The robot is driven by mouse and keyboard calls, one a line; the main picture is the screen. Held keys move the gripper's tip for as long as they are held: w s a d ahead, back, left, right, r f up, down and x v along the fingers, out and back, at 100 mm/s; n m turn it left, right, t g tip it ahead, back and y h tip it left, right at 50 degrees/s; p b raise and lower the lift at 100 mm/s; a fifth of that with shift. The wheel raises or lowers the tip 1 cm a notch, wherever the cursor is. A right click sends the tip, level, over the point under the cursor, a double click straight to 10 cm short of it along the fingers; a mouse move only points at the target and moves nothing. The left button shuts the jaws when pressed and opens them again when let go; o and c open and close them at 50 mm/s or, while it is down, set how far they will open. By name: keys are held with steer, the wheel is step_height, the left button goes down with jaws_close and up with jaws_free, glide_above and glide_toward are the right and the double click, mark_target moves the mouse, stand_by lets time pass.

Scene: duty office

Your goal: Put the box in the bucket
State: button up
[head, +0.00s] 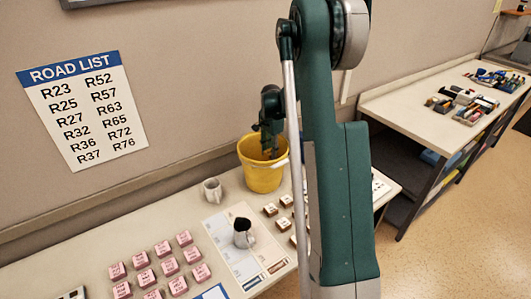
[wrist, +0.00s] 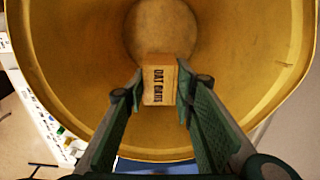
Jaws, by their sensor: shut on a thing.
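The yellow bucket (head: 260,178) stands at the back of the table in the head view. In the wrist view its inner wall (wrist: 70,60) surrounds my gripper (wrist: 158,92). My gripper is shut on a small tan box (wrist: 158,72) with dark lettering, one finger on each side. It holds the box within the bucket's mouth, over the round bottom. In the head view my gripper (head: 269,150) points down into the bucket, and the box is hard to make out. The gap between box and bottom cannot be told.
A light mug (head: 211,190) stands left of the bucket, and a cup with dark contents (head: 242,234) stands on a printed sheet (head: 223,235). Several pink blocks (head: 160,265) and cream blocks (head: 278,216) sit nearby. A side table (head: 420,110) holds small items.

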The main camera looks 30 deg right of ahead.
steer(key=shift+f, duration=3)
steer(key=shift+f, duration=0.1)
steer(key=shift+f, duration=1.85)
steer(key=shift+o, duration=1)
steer(key=shift+f+b, duration=0.15)
steer(key=shift+b, duration=0.15)
steer(key=o, duration=0.5)
steer(key=shift+c, duration=0.2)
steer(key=shift+r, duration=0.2)
